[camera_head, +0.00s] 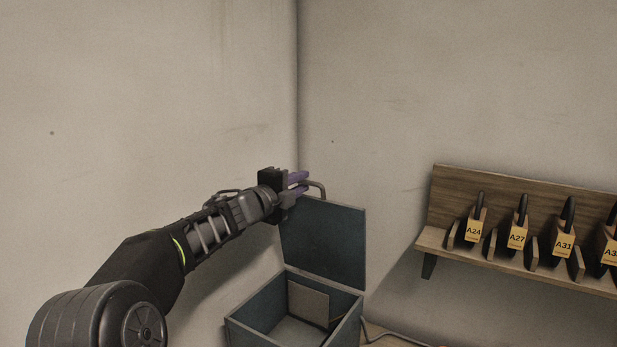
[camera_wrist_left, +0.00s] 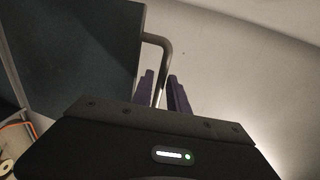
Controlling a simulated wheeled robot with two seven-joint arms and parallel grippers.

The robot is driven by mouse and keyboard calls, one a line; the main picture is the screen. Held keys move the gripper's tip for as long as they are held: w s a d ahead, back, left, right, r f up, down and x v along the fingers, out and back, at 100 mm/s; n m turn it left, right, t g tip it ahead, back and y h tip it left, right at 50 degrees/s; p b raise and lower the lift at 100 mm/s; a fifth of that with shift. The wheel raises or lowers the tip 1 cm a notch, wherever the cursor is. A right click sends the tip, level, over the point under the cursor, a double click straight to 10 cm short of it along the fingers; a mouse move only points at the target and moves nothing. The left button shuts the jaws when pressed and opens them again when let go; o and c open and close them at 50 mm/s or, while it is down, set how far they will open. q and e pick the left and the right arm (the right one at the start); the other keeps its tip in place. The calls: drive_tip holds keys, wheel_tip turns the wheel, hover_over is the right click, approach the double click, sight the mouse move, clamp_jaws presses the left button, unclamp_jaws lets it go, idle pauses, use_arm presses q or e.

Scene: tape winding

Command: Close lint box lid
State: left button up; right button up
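The lint box (camera_head: 255,318) is a dark blue-grey box at the bottom middle of the head view, its top open. Its lid (camera_head: 325,243) stands upright at the back edge. A bent metal handle (camera_head: 318,186) sticks out at the lid's top; it also shows in the left wrist view (camera_wrist_left: 157,44). My left gripper (camera_head: 300,181) is at the lid's top left, by the handle. In the left wrist view its two purple fingers (camera_wrist_left: 162,92) stand apart on either side of the handle's lower bar; whether they touch it is unclear. My right gripper is out of view.
A wooden wall rack (camera_head: 441,184) with several yellow-tagged dark items, such as the one marked A24 (camera_head: 474,231), hangs at the right. A light panel (camera_head: 308,303) and an orange strip are inside the box. A cable (camera_head: 395,335) runs right of it.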

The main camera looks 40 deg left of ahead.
use_arm(q)
drive_tip(key=w, duration=0.4)
drive_tip(key=shift+a+f+p, duration=0.1)
drive_tip(key=shift+a+p, duration=0.15)
drive_tip(key=shift+p, duration=0.15)
clamp_jaws()
idle(1.0)
